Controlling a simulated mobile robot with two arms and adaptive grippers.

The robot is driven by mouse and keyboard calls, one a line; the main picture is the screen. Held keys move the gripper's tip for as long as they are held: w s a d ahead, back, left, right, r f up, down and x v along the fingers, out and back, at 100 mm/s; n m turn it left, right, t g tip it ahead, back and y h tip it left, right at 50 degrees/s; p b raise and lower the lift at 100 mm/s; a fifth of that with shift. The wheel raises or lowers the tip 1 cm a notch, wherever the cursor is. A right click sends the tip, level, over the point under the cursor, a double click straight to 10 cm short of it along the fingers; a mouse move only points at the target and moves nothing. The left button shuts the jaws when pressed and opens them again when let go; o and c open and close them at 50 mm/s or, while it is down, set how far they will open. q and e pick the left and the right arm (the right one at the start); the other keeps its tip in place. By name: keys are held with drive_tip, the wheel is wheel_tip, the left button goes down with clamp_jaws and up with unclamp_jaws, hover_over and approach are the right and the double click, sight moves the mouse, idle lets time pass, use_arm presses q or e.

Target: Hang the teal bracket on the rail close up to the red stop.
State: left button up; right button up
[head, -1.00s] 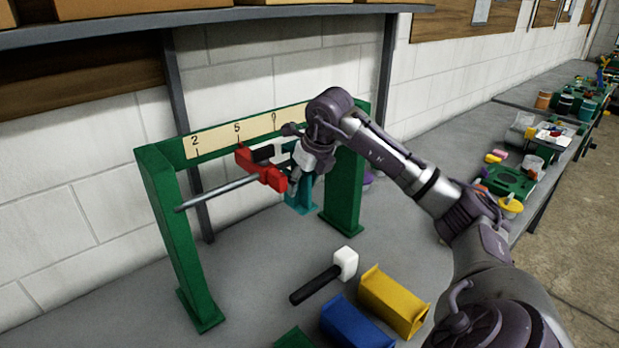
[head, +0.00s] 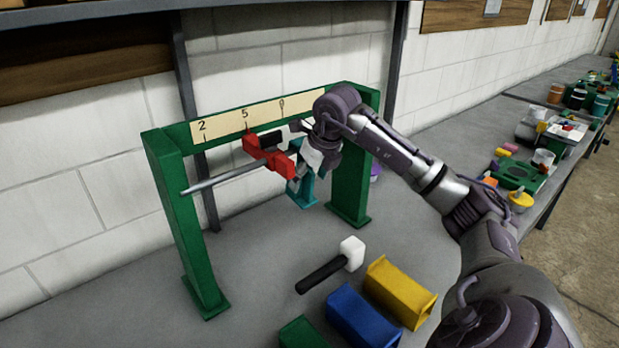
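The red stop (head: 270,159) sits on the grey rail (head: 222,178) of a green frame, below the scale mark 5. The teal bracket (head: 305,192) is just right of the stop, partly behind my gripper. My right gripper (head: 301,174) is at the bracket, right beside the stop. Its fingers are mostly hidden, so its grip cannot be made out. My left gripper is out of view.
The green frame's posts (head: 185,230) stand either side of the rail. On the bench in front lie a white-headed mallet (head: 350,253), a yellow block (head: 400,292) and a blue block (head: 362,318). A green block (head: 302,334) is at the bottom edge. Clutter stands far right.

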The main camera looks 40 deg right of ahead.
idle(0.3)
drive_tip(key=v, duration=1.2)
drive_tip(key=shift+f, duration=0.1)
